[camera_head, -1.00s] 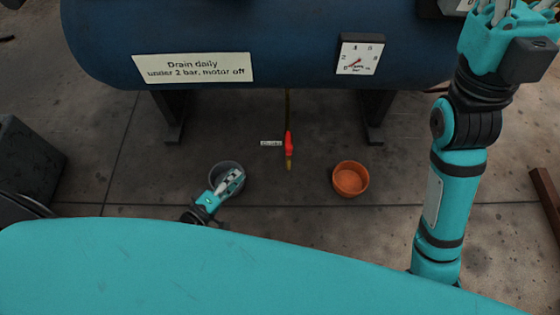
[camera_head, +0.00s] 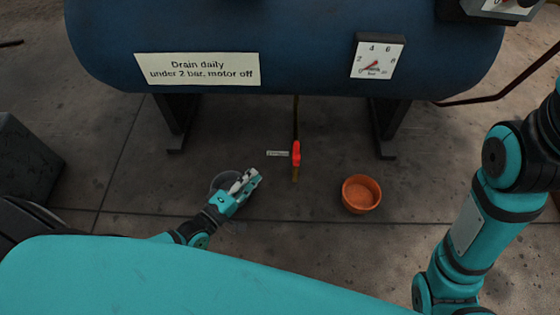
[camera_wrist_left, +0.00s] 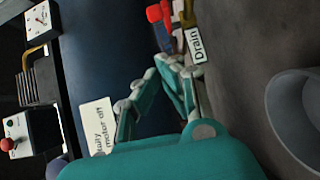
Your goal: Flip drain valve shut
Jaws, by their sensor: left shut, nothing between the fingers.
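The drain valve has a red handle (camera_head: 296,152) and hangs on a thin pipe under the blue tank, with a brass-coloured outlet (camera_head: 295,174) below. A small white tag (camera_head: 277,154) is beside it. In the left wrist view the red handle (camera_wrist_left: 155,13) is at the top, next to the tag reading "Drain" (camera_wrist_left: 195,45). My left gripper (camera_head: 254,175) is shut and empty, left of and a little lower in the picture than the valve, apart from it. Its fingers also show in the left wrist view. My right gripper is out of view.
A grey bucket (camera_head: 222,182) is partly hidden behind my left gripper. An orange pot (camera_head: 361,194) stands right of the valve. The blue tank (camera_head: 300,45) rests on dark legs and carries a sign (camera_head: 197,69) and a gauge (camera_head: 377,57). Floor between bucket and pot is clear.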

